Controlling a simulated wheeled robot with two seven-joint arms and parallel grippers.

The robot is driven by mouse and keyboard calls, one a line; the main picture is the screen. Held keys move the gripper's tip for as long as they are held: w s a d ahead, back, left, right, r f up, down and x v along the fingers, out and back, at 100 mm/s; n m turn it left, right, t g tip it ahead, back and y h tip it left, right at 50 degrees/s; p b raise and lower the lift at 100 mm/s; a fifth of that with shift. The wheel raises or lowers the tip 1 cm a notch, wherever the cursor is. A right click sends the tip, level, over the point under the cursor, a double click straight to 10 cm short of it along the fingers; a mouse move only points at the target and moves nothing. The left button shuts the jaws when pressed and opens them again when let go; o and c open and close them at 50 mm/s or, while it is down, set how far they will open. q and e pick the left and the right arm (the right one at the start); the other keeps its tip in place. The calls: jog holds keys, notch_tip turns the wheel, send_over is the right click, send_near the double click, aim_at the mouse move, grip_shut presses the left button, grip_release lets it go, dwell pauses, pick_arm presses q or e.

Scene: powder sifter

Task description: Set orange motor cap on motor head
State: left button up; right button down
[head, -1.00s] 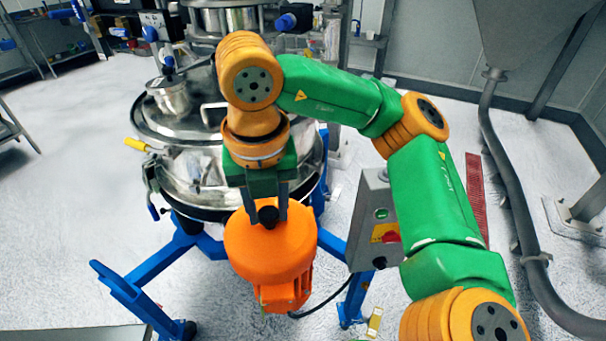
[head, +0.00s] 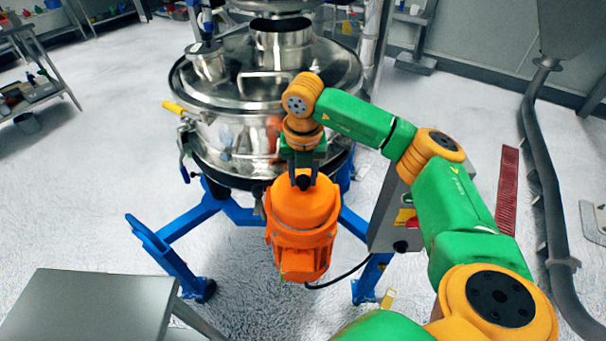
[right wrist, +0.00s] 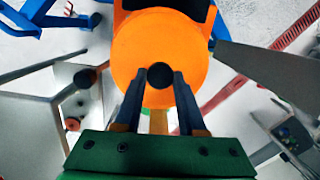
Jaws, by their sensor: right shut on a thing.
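The orange motor cap (head: 303,211) is a smooth round cover with a black knob on top. My right gripper (head: 303,182) is shut on that knob from above, and the cap looks about level. In the right wrist view the fingers (right wrist: 160,82) close on both sides of the knob, with the orange cap (right wrist: 160,42) filling the upper middle. The orange motor head (head: 302,262) shows directly below the cap, on the front of the sifter. The cap lines up over it, but I cannot tell whether they touch. My left gripper is not in view.
The steel sifter vessel (head: 235,130) stands behind on a blue frame (head: 160,245). A grey control box (head: 388,215) and black cable are right of the motor. A grey table (head: 90,300) is at the lower left. Pale floor is open at left.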

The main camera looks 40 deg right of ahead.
jog(key=shift+f+b, duration=0.55)
jog(key=shift+f, duration=0.1)
jog(key=shift+c, duration=2.4)
grip_release()
jog(key=shift+r, duration=0.1)
jog(key=shift+a, duration=0.1)
jog(key=shift+r, duration=0.1)
jog(key=shift+r+p, duration=0.65)
jog(key=shift+p, duration=0.05)
jog(key=r, duration=0.4)
jog(key=r+b, duration=0.1)
jog(key=r, duration=0.1)
jog(key=shift+s+a, duration=0.2)
jog(key=shift+s, duration=0.1)
notch_tip(320, 180, up, 6)
jog(key=p, duration=0.2)
send_over(303, 196)
jog(key=shift+f, duration=0.15)
jog(key=shift+f, duration=0.1)
